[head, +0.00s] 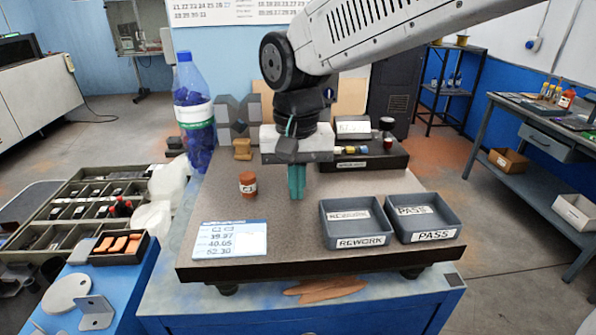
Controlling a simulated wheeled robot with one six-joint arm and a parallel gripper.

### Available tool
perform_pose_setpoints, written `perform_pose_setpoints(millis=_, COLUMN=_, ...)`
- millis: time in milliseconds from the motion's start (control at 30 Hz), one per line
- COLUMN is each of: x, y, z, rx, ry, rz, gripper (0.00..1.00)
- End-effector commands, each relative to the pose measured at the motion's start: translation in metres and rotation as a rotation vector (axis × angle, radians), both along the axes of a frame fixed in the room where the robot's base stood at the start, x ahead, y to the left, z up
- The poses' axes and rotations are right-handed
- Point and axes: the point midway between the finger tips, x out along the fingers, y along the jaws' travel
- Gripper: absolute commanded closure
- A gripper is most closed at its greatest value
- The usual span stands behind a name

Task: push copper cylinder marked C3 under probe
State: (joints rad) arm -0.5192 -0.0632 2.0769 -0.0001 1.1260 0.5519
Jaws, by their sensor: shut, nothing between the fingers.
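A small copper cylinder (248,184) with a white label that seems to read C3 stands upright on the brown bench plate, left of my gripper. My gripper (297,194) points down with its green fingers shut and empty. The fingertips are to the right of the cylinder and apart from it, close to the plate. No probe can be made out clearly; my arm and gripper hide part of the area behind. A dark instrument (372,152) with coloured knobs stands at the back right, partly hidden by my gripper.
Two grey trays, REWORK (358,241) and PASS (433,236), sit at the plate's right front. A paper card (230,239) lies at the left front. The plate's middle front is clear.

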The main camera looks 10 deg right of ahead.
Motion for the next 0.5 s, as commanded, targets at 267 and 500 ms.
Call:
perform_pose_setpoints(millis=267, x=0.021, y=-0.001, z=0.000, rx=-0.001, ry=0.002, rz=-0.001, gripper=1.00)
perform_pose_setpoints(millis=500, x=0.021, y=-0.001, z=0.000, rx=-0.001, ry=0.002, rz=0.000, gripper=1.00)
